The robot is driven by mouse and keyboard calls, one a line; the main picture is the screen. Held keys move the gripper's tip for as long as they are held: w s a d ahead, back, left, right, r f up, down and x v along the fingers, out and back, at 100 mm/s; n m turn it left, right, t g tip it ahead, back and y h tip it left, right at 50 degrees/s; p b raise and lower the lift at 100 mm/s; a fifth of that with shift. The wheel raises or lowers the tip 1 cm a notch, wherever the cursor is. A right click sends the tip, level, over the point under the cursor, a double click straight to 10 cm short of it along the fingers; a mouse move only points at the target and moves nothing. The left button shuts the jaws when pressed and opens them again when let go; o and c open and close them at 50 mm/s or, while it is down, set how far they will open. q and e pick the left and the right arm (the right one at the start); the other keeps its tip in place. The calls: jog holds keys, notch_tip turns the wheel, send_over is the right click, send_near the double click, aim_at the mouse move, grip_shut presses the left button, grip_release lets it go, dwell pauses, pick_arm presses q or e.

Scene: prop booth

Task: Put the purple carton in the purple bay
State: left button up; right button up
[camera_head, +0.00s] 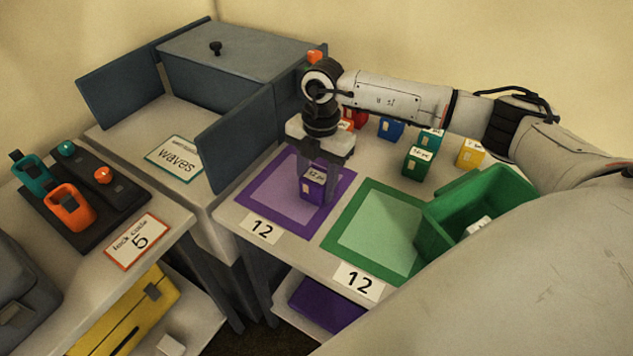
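The purple carton (312,186) is a small box with a pale label, upright over the right part of the purple bay. The purple bay (254,213) is a purple-framed square with a paler middle on the table, with a "12" card at its front. My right gripper (318,175) points straight down, with its fingers close on both sides of the carton, and appears shut on it. I cannot tell whether the carton's base touches the bay. My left gripper is not in view.
A green bay (345,236) lies to the right, with a green bin (436,243) beside it. Several cartons, including a green one (418,163) and a yellow one (471,153), stand behind. A grey cabinet with open doors (234,138) borders the left.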

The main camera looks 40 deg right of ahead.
aim_at(319, 173)
jog(key=o, duration=0.4)
jog(key=shift+o, duration=0.2)
jog(key=shift+r, duration=0.1)
jog(key=r, duration=0.8)
jog(key=d+r, duration=0.1)
jog(key=r, duration=0.3)
jog(key=shift+w+b, duration=0.2)
jog(key=shift+b, duration=0.15)
